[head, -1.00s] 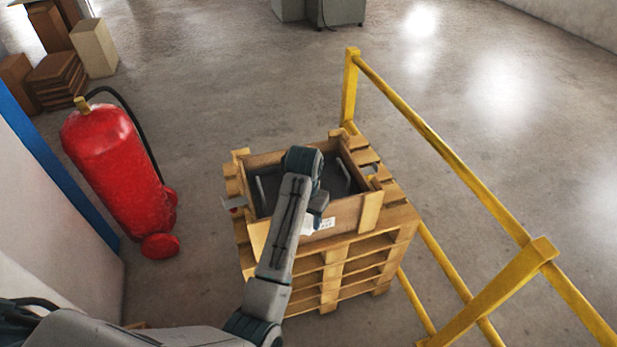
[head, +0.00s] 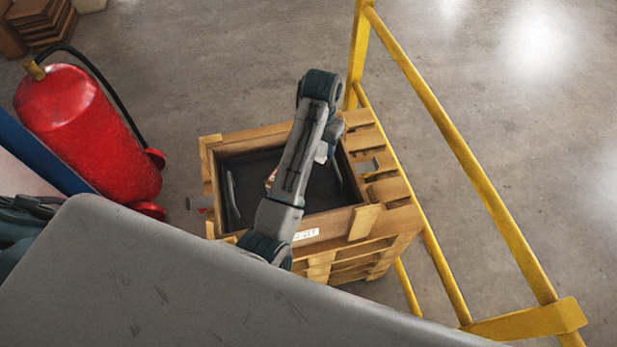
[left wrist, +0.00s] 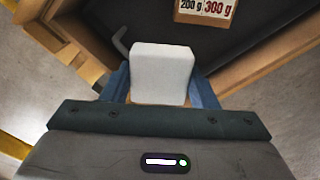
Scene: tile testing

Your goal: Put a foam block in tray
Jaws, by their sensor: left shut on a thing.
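My left gripper (left wrist: 161,85) is shut on a white foam block (left wrist: 162,70), held between its blue fingers in the left wrist view. In the head view, a small white part of the foam block (head: 321,153) shows beside my forearm, over the crate. The dark tray (head: 262,165) lies inside the wooden crate, with a grey handle at each side; it also shows beyond the block in the left wrist view (left wrist: 235,45). My arm hides the tray's middle and most of the left gripper. The gap between block and tray floor is hard to judge. My right gripper is not in view.
The wooden crate (head: 343,222) has raised walls around the tray and stands on stacked pallets. A brown piece labelled 200 g and 300 g (left wrist: 205,10) lies in the tray. A yellow railing (head: 460,150) runs close on the right. A red fire extinguisher (head: 85,125) stands left.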

